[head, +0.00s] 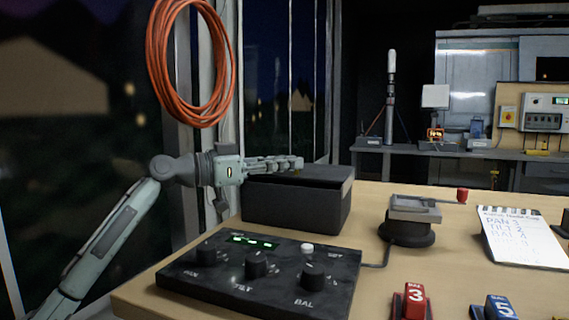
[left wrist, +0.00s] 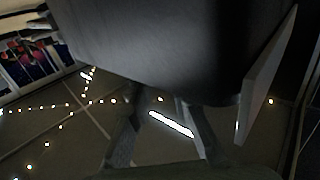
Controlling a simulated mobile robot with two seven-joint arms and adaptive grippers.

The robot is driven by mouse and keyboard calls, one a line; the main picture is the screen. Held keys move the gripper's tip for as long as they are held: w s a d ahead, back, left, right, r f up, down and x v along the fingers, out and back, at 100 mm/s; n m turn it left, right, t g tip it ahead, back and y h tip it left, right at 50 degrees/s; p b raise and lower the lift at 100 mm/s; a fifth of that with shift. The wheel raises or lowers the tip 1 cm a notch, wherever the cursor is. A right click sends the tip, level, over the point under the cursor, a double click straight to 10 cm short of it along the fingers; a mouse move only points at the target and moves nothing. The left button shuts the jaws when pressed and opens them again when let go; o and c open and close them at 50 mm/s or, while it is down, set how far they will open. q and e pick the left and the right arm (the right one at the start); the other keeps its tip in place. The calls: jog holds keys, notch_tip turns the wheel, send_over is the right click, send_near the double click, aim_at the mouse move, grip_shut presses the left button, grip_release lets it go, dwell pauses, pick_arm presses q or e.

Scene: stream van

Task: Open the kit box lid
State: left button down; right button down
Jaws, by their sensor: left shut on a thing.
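The kit box (head: 290,206) is a dark grey box at the back left of the wooden table. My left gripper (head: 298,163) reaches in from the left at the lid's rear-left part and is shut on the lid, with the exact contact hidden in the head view. In the left wrist view, the two fingers (left wrist: 163,125) reach up to a large dark surface of the box. My right gripper is not in view.
A black control panel (head: 262,275) with knobs stands in front of the box. A small joystick-like device (head: 408,232) with a red knob and a notepad (head: 522,238) are to the right. An orange cable coil (head: 190,62) hangs above my left arm.

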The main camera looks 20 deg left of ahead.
pick_arm(q)
jog(key=c, duration=1.4)
grip_release()
jog(key=shift+s, duration=0.1)
jog(key=v, duration=1.2)
